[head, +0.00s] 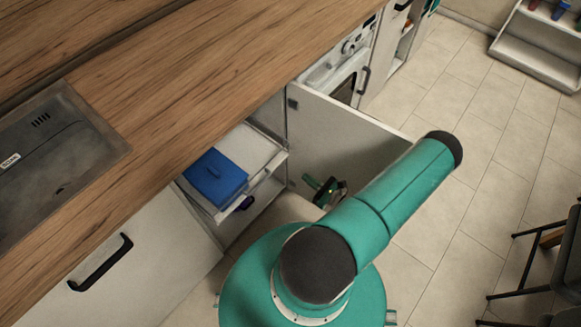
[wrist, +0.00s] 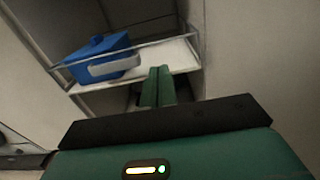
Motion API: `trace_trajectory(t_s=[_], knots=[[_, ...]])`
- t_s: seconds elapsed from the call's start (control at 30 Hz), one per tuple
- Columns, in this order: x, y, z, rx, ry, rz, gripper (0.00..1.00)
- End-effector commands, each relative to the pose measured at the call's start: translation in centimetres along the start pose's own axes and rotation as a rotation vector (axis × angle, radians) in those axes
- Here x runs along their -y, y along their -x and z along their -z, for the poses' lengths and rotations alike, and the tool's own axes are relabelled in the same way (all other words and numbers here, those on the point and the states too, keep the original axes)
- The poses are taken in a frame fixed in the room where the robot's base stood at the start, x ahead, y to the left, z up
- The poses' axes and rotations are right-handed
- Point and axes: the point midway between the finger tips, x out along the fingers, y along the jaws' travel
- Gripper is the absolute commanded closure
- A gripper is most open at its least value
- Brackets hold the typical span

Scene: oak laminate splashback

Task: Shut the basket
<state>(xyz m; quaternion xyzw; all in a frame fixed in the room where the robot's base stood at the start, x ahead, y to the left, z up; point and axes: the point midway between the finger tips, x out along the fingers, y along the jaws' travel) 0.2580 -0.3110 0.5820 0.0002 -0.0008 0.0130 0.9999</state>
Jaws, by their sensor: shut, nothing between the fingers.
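The basket (head: 255,148) is a white pull-out shelf with a thin wire rail, sticking out of an open cabinet under the counter. In the wrist view its bare floor (wrist: 184,60) and rail show ahead of my fingers. A blue lidded box (head: 216,178) stands in it and also shows in the wrist view (wrist: 98,60). My gripper (head: 318,187) is shut and empty, to the right of the basket's front in the head view. In the wrist view its green fingers (wrist: 158,84) overlap the basket's front edge; I cannot tell whether they touch it.
A cabinet door (head: 345,135) stands open to the right of the basket, close to my gripper. The wooden counter (head: 190,90) lies above. Chairs (head: 550,250) stand at the right, with clear tiled floor (head: 470,170) between.

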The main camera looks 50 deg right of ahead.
Motion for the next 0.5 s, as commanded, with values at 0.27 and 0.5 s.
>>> trace_trajectory(t_s=[0.27,0.5], knots=[[-0.1,-4.7,0.0,0.001,-0.001,0.000,1.00],[-0.1,-9.6,0.0,0.001,-0.001,-0.002,1.00]])
